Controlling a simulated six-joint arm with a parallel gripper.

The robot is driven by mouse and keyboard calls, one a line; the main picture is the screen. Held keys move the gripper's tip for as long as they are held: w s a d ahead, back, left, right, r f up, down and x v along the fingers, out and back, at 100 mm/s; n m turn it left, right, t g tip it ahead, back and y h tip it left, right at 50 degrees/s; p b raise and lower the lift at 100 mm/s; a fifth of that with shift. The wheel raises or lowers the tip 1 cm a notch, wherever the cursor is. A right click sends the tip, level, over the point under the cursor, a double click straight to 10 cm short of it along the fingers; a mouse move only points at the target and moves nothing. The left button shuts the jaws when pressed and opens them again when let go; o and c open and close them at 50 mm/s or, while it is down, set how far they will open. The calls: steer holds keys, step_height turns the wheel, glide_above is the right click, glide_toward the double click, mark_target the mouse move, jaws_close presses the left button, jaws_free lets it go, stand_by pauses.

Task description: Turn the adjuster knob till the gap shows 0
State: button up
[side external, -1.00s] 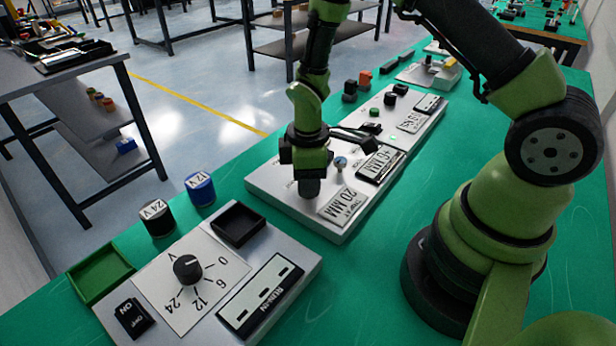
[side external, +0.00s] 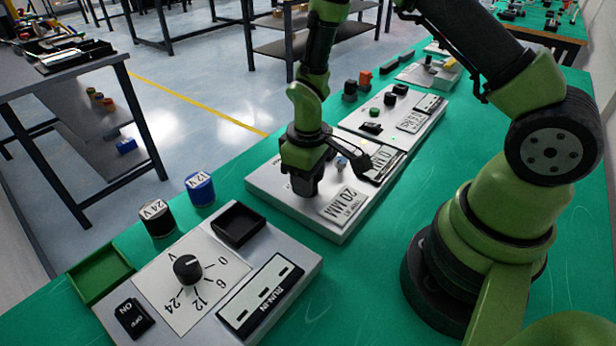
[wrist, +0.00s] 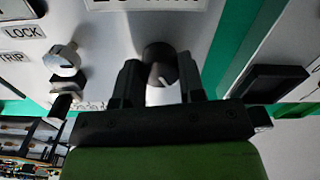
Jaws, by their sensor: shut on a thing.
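The adjuster knob (wrist: 160,60) is dark with a pale pointer line and shows between my fingers in the wrist view. My gripper (wrist: 160,80) is shut on it; the side view shows my gripper (side external: 303,190) low over the near end of the middle grey panel (side external: 275,196), hiding the knob. The gap display (side external: 388,157) sits on that panel to the right. It is partly covered by my wrist, and its full reading cannot be made out. A white plate marked 20 MM (side external: 343,206) lies near the panel's front edge.
A silver-headed screw (wrist: 62,60) stands beside the knob, near LOCK (wrist: 24,31) and TRIP labels. In front is another panel with a voltage dial (side external: 187,269) and a RUN-IN display (side external: 258,296). Black (side external: 156,218) and blue (side external: 200,189) cylinders stand left of my gripper.

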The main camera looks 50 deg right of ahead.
steer(key=shift+m, duration=0.5)
steer(key=o, duration=0.9)
step_height(320, 180, up, 10)
steer(key=shift+r, duration=0.1)
steer(key=shift+s+a+r+m+t+y, duration=0.4)
steer(key=shift+s+r+m+t, duration=0.65)
steer(key=shift+s+r, duration=1.65)
steer(key=shift+s+a+r+m+t+y, duration=0.25)
steer(key=shift+s+a+r+m+t, duration=0.35)
steer(key=shift+s+r+t, duration=1.4)
steer(key=shift+s+a+r+m+t+y, duration=0.45)
steer(key=shift+s+r+m, duration=0.5)
steer(key=shift+s+r, duration=2.4)
